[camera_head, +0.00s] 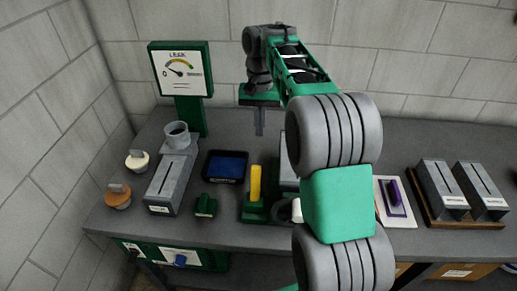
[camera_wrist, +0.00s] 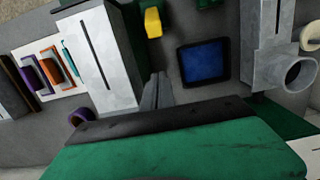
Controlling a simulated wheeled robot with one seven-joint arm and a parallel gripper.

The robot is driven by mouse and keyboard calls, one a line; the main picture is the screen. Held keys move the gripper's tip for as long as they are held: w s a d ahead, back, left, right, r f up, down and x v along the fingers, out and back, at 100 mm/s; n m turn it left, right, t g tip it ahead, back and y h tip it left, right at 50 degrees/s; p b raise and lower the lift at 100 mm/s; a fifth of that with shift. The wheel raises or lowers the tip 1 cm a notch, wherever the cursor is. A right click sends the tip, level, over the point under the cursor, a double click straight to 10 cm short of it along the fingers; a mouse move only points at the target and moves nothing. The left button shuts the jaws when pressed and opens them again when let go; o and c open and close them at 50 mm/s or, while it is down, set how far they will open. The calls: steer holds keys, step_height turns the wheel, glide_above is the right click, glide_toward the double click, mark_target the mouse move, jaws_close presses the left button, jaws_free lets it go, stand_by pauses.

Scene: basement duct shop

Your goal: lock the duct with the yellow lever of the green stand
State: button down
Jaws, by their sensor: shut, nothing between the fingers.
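The yellow lever (camera_head: 255,183) stands upright on the low green stand (camera_head: 252,212) near the middle of the bench. In the wrist view the lever (camera_wrist: 153,23) shows at the top, beside a long grey slotted duct (camera_wrist: 97,62). In the head view my arm hides most of this duct (camera_head: 288,174). My gripper (camera_head: 260,130) is above the rear of the bench, behind the lever and apart from it. Its fingers point down, shut and empty. In the wrist view the fingertips (camera_wrist: 158,78) show between the duct and a blue-lined tray.
The dark tray (camera_head: 226,179) with the blue inside lies left of the lever. Another grey duct piece (camera_head: 165,190) with a round collar, and a leak gauge (camera_head: 181,72), stand further left. A purple-handled tool (camera_head: 396,194) and two slotted grey blocks (camera_head: 442,186) are at right.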

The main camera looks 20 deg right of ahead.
steer(key=s+a+f, duration=0.1)
steer(key=s+f, duration=0.3)
steer(key=f, duration=0.4)
steer(key=shift+a, duration=0.4)
steer(key=shift+s+a+b, duration=0.1)
steer(key=shift+b, duration=0.35)
